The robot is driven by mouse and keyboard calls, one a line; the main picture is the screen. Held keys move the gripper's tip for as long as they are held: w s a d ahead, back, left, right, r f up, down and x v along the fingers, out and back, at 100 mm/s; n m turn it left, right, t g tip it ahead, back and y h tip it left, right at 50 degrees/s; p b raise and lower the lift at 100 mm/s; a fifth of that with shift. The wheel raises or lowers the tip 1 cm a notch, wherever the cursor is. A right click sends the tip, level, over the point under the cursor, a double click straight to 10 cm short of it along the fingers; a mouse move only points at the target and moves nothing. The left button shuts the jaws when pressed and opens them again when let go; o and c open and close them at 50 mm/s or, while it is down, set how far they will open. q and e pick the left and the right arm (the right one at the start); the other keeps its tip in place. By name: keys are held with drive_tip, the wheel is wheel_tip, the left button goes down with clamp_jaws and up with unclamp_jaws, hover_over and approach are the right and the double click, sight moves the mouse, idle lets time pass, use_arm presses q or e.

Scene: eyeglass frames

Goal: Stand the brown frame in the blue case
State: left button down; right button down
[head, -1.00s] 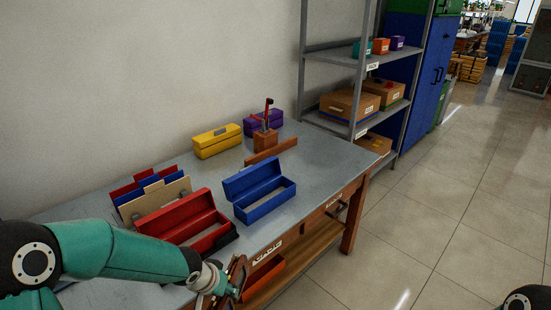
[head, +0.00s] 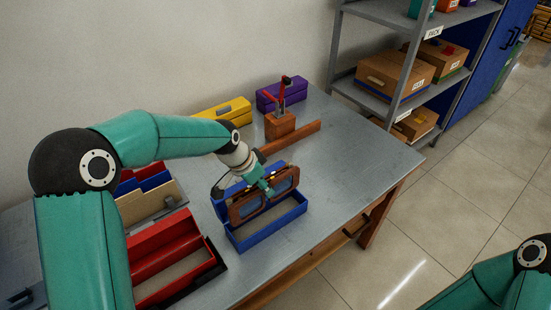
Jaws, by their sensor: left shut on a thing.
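The blue case (head: 268,230) stands open on the grey table, its lid raised at the back. My left gripper (head: 267,189) is over the case and shut on the brown frame (head: 236,212). The frame is upright, lenses facing the front, in front of the raised lid. Its lower edge is at the back of the case's opening; I cannot tell whether it touches the case floor.
An open red case (head: 150,240) is left of the blue one. Yellow (head: 222,112) and purple (head: 282,93) cases, a wooden block with tools (head: 280,124) and a wooden strip (head: 290,138) stand behind. The table right of the blue case is clear.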

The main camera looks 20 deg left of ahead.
use_arm(q)
drive_tip(key=shift+w+d+r, duration=0.2)
drive_tip(key=shift+w+d, duration=0.05)
drive_tip(key=shift+w, duration=0.2)
drive_tip(key=shift+w+d, duration=0.1)
drive_tip(key=shift+w, duration=0.1)
drive_tip(key=shift+s+d+r, duration=0.1)
drive_tip(key=shift+r, duration=0.05)
use_arm(e)
drive_tip(key=shift+w+r, duration=0.15)
drive_tip(key=shift+w, duration=0.3)
drive_tip(key=shift+w, duration=0.1)
drive_tip(key=shift+f, duration=0.2)
